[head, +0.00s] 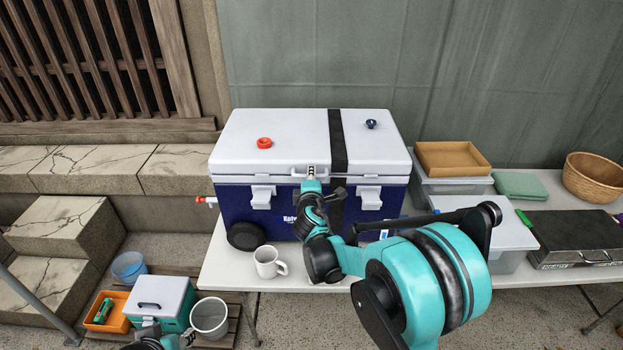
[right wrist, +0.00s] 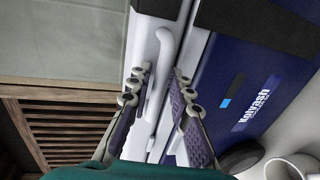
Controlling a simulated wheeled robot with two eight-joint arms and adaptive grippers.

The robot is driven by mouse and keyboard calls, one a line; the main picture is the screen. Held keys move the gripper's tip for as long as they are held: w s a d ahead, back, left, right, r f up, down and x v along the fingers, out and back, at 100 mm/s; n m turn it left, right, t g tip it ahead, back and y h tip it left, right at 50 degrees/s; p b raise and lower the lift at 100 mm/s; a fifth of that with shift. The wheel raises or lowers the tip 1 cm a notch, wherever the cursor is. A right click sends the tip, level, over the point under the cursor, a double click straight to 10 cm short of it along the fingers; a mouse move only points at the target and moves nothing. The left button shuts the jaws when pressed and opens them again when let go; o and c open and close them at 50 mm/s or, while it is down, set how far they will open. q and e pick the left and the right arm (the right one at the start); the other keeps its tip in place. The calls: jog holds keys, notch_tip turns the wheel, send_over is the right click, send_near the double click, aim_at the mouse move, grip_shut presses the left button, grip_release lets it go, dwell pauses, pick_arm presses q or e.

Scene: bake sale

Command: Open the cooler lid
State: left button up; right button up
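The large cooler (head: 290,218) has a dark blue body and stands on a white table. Its white lid (head: 285,130) is closed, and a black strap (head: 338,140) runs over it. The pale lid handle (head: 300,171) is at the front middle; it also shows in the right wrist view (right wrist: 165,48). My right gripper (right wrist: 158,80) is at this handle with its fingers apart, one on each side; I cannot tell whether they touch it. My left gripper (head: 160,342) shows only partly at the bottom left, and its fingers are not clear.
A white mug (head: 268,262) stands before the cooler. Lidded bins, a cardboard tray (head: 452,158) and a basket (head: 594,178) are at the right. A small teal cooler (head: 160,300) sits low at the left.

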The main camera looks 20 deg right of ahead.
grip_shut()
jog(key=shift+r, duration=0.1)
